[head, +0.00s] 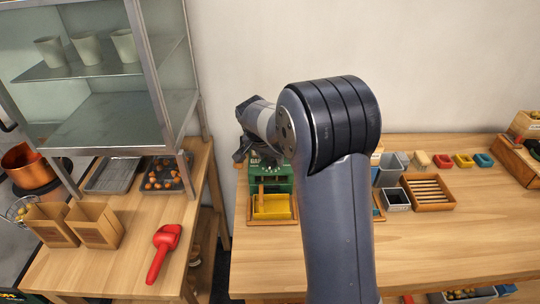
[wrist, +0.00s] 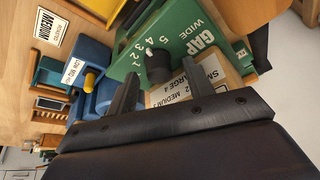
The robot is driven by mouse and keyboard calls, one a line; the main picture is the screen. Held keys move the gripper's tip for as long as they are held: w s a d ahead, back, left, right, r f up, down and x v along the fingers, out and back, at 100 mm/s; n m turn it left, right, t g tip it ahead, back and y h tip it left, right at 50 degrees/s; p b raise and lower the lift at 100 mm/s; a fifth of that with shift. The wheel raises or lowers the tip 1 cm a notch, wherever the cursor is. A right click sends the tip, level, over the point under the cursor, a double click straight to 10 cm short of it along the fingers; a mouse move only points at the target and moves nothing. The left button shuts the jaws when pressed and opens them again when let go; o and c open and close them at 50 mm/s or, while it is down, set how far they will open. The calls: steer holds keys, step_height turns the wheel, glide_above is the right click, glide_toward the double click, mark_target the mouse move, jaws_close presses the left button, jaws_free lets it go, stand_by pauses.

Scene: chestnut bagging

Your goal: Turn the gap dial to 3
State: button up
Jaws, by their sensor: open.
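The gap dial is a black knob (wrist: 158,67) on a green panel (wrist: 180,35) in the wrist view. The panel carries the word GAP, the word WIDE and the numbers 1 to 5. A white mark shows on the knob's number side; I cannot tell exactly which number it points at. My gripper (wrist: 168,82) is open, its two dark fingers to either side of and short of the knob, with nothing between them. In the head view my gripper (head: 246,154) is at the top of the green machine (head: 271,182), and the dial is hidden there.
A label card listing sizes (wrist: 195,85) lies below the dial. A blue part with a yellow knob (wrist: 90,82) is left of it. In the head view a yellow tray (head: 272,207) sits at the machine's front.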

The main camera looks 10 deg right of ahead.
steer(key=c, duration=1)
steer(key=shift+n+t+y+b, duration=0.4)
steer(key=shift+n+b, duration=0.15)
steer(key=shift+n, duration=0.95)
steer(key=o, duration=1)
steer(key=b+v, duration=0.1)
steer(key=v, duration=0.9)
steer(key=shift+r, duration=0.4)
